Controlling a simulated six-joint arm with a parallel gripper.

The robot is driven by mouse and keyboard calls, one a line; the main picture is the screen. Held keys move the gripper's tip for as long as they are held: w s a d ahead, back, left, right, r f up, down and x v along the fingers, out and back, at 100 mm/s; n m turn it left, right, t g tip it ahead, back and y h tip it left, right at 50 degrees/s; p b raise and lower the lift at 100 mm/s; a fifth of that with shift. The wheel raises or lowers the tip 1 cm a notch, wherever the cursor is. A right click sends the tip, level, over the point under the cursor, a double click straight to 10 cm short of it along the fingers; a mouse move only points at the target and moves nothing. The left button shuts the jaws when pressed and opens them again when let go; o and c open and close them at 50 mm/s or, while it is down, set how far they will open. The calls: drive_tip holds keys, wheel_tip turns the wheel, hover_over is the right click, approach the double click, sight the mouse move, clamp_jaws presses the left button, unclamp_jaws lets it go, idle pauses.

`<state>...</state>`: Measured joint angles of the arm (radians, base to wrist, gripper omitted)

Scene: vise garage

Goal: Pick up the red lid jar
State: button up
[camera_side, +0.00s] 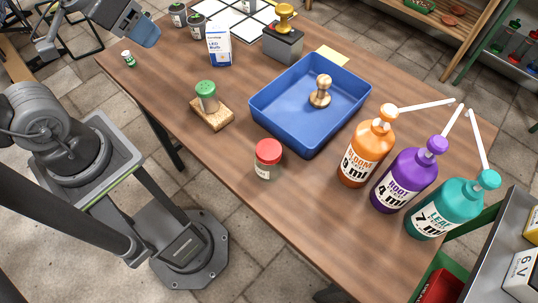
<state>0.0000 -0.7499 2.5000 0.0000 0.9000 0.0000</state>
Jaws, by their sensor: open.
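The red lid jar (265,169), a small clear jar with a red lid and a pale label, stands upright near the table's front edge. It is just left of the blue tray's near corner. My gripper (143,32) is at the top left, high and well away from the jar, with the whole width of the wooden block between them. It is open, and nothing shows in it; its fingertips are hard to make out.
A blue tray (262,112) holds a brass stamp (320,92). A green-lidded jar (206,92) stands on a wooden block (217,114). Orange (358,165), purple (398,187) and teal (445,212) pump bottles stand at right. An LED bulb box (219,47) stands behind.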

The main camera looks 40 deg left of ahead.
drive_tip(key=shift+o, duration=0.3)
drive_tip(key=o, duration=0.8)
drive_tip(key=shift+c, duration=0.2)
drive_tip(key=m+g, duration=0.6)
drive_tip(key=m, duration=1.4)
hover_over(269, 150)
wheel_tip(269, 150, down, 12)
drive_tip(key=r, duration=0.1)
wheel_tip(269, 150, down, 8)
drive_tip(key=shift+s+f, duration=0.15)
drive_tip(key=shift+w+a+f, duration=0.1)
drive_tip(key=shift+w+f, duration=0.05)
drive_tip(key=shift+f, duration=1.45)
drive_tip(key=shift+w+f, duration=0.1)
drive_tip(key=shift+f, duration=1.45)
